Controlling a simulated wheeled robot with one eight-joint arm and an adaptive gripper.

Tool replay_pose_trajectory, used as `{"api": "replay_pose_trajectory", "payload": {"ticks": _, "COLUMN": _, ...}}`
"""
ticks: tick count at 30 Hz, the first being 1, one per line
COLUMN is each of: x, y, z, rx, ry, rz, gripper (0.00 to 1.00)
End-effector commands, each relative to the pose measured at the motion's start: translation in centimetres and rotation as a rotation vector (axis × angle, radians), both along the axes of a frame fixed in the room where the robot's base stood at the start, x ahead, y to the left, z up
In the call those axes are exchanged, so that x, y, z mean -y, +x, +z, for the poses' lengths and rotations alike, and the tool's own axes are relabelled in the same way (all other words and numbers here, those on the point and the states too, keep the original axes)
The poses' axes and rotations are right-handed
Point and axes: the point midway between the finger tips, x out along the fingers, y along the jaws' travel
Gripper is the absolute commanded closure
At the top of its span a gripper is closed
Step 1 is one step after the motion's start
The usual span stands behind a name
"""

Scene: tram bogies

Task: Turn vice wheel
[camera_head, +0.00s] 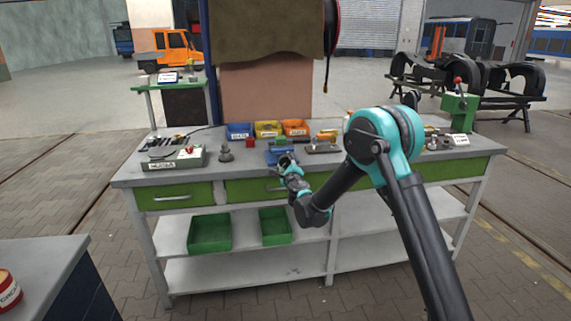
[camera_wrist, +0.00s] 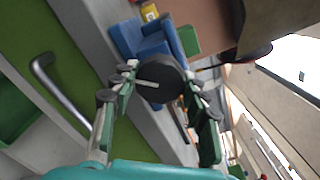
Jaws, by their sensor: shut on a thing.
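The blue vice (camera_head: 273,156) sits at the front edge of the workbench, in the middle of the head view. In the wrist view the vice (camera_wrist: 128,38) is beyond my fingers, at the top. Its wheel (camera_wrist: 160,73) is a dark round disc with a pale handle bar facing the wrist camera. My gripper (camera_wrist: 158,88) has one finger on each side of the wheel and is shut on it. In the head view my gripper (camera_head: 286,162) reaches the front of the vice and hides the wheel.
Blue, yellow and orange bins (camera_head: 267,130) stand behind the vice. A grey-green device (camera_head: 175,158) is on the left of the bench, a green press (camera_head: 458,108) on the right. A drawer handle (camera_wrist: 58,92) lies left of my fingers. Green crates (camera_head: 210,233) sit on the shelf below.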

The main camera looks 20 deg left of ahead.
Motion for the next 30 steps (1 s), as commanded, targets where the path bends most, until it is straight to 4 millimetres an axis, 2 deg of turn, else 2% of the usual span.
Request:
{"api": "replay_pose_trajectory", "payload": {"ticks": 15, "x": 0.05, "y": -0.09, "z": -0.04, "rx": 0.207, "ry": -0.336, "rz": 0.001, "gripper": 0.84}}
{"api": "replay_pose_trajectory", "payload": {"ticks": 30, "x": 0.05, "y": -0.05, "z": -0.01, "rx": 0.269, "ry": -0.429, "rz": -0.001, "gripper": 0.84}}
